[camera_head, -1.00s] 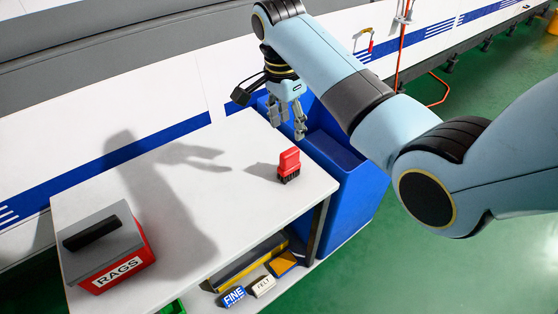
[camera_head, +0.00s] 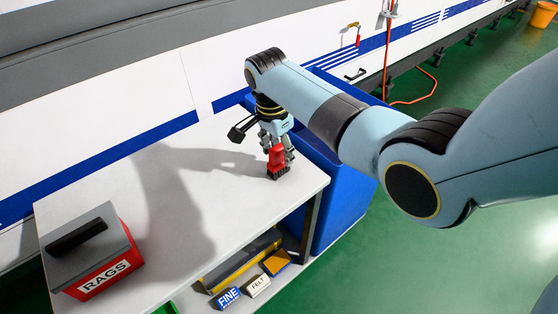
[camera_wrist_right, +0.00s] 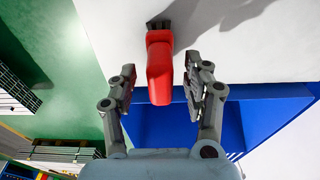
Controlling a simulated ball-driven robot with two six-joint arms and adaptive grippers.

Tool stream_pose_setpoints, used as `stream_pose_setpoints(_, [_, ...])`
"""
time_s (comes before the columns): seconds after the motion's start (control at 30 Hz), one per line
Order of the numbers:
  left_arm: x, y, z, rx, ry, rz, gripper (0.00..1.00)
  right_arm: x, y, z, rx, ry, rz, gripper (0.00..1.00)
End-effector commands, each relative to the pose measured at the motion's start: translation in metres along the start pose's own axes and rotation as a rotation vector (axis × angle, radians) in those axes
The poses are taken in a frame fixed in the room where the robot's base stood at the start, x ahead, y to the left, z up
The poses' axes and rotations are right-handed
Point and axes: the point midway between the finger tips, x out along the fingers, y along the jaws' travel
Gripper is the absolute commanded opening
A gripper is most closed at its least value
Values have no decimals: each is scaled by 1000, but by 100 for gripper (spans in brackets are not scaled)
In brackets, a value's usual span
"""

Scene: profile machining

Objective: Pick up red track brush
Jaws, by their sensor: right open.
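The red track brush (camera_head: 277,160) stands upright, dark bristles down, near the right end of the white table (camera_head: 215,190). My right gripper (camera_head: 277,150) is at the brush, its fingers on either side of the red handle. In the right wrist view the red brush (camera_wrist_right: 160,65) lies between the two open fingertips (camera_wrist_right: 161,82), with a gap visible on each side. The bristles show at the top of that view. My left gripper is not in view.
A red and grey RAGS box (camera_head: 92,255) stands at the table's left end. A blue bin (camera_head: 345,200) is beside the table's right end. A shelf below holds FINE (camera_head: 228,297) and FELT (camera_head: 258,286) blocks. The table's middle is clear.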

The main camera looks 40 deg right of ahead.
Motion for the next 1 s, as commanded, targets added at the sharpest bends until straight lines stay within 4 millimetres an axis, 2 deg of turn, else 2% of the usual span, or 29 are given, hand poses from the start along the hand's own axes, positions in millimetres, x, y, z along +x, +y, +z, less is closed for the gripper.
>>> stream_pose_setpoints(0.07, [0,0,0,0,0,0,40,0,0,0,0,0,0,47])
stream_pose_setpoints(0.43, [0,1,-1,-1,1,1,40,0,0,0,0,0,0,0])
stream_pose_setpoints(0.77, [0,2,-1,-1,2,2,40,-2,0,0,0,0,-1,0])
stream_pose_setpoints(0.87, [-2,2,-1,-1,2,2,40,-7,-1,-1,0,0,-3,0])
stream_pose_setpoints(1.0, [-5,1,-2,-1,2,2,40,-23,-1,-3,0,1,-4,0])
